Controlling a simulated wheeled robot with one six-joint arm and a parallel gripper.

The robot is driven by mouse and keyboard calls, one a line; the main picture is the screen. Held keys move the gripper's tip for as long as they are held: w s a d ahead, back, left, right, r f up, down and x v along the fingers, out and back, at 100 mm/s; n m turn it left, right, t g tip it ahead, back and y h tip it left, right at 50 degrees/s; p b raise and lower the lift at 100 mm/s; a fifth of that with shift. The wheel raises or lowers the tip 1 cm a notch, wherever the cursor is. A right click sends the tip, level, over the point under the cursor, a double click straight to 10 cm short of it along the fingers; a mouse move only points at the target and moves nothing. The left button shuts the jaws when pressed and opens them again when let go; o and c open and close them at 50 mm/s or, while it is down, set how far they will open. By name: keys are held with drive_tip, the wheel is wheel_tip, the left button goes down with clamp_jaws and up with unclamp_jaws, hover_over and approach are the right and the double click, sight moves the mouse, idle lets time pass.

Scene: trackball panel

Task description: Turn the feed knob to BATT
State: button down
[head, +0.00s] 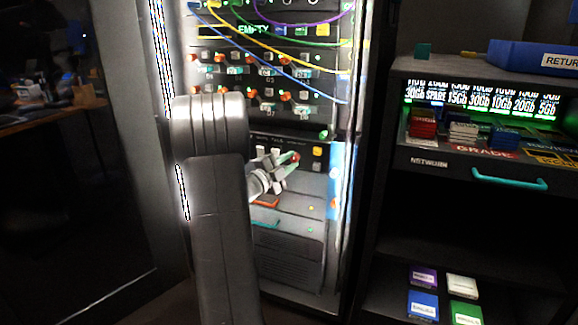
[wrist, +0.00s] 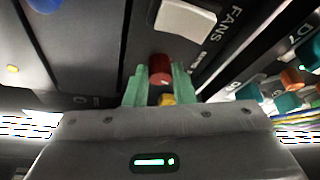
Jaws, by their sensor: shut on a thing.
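A red knob (wrist: 160,70) stands out from the dark panel between the green fingers of my gripper (wrist: 158,80) in the wrist view. The fingers are closed on its two sides. A small yellow part (wrist: 167,99) shows between the fingers, just below the red. In the head view my gripper (head: 288,164) is at the lower panel of the rack, with the red knob (head: 296,156) at its tips. I cannot read a FEED or BATT label, and the knob's setting cannot be told.
A white switch (wrist: 186,18) marked FANS is close beside the knob. A yellow button (head: 317,151) lies to its right. Cables (head: 290,72) hang across the panel above. A shelf unit (head: 455,205) with cartridges stands at the right.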

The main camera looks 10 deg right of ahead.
drive_tip(key=shift+m, duration=0.6)
drive_tip(key=shift+g, duration=0.3)
drive_tip(key=c, duration=1.2)
unclamp_jaws()
drive_tip(key=p+v, duration=0.3)
drive_tip(key=v, duration=1)
drive_tip(key=shift+s+a, duration=0.3)
drive_tip(key=b+x, duration=0.3)
drive_tip(key=x, duration=1.1)
drive_tip(key=shift+w, duration=0.1)
drive_tip(key=shift+a, duration=0.1)
